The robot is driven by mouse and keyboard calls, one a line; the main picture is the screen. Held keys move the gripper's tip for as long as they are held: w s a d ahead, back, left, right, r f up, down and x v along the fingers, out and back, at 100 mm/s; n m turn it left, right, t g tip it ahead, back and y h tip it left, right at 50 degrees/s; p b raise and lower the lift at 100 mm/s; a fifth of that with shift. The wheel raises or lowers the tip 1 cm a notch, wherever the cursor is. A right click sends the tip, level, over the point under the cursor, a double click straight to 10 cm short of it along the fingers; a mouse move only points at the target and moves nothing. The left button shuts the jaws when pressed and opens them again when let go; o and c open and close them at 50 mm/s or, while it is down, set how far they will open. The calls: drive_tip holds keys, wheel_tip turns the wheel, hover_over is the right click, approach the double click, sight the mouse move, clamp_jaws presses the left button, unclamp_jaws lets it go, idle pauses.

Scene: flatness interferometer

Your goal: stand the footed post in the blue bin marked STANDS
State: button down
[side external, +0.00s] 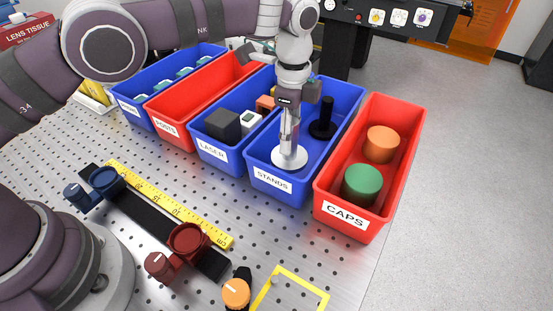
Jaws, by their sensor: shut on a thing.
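The footed post (289,153) is silver, with a round light foot, and is upright. My gripper (290,108) is shut on its upper part, above the foot. The blue bin marked STANDS (258,177) is right of the middle of the row. The post's foot appears inside this bin's front half, behind the label wall. I cannot tell whether the foot touches the bin floor. A black footed post (323,121) stands in the back part of the same bin.
The red CAPS bin (402,185), with orange and green caps, adjoins on the right. The blue LASER bin (217,152), holding a dark box (222,126), adjoins on the left. A rail with ring holders (187,240) and a yellow ruler (180,207) lie in front on the perforated table.

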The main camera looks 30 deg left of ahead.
sight(289, 158)
wheel_tip(289, 158, down, 5)
drive_tip(key=shift+r, duration=0.1)
drive_tip(key=c, duration=0.9)
unclamp_jaws()
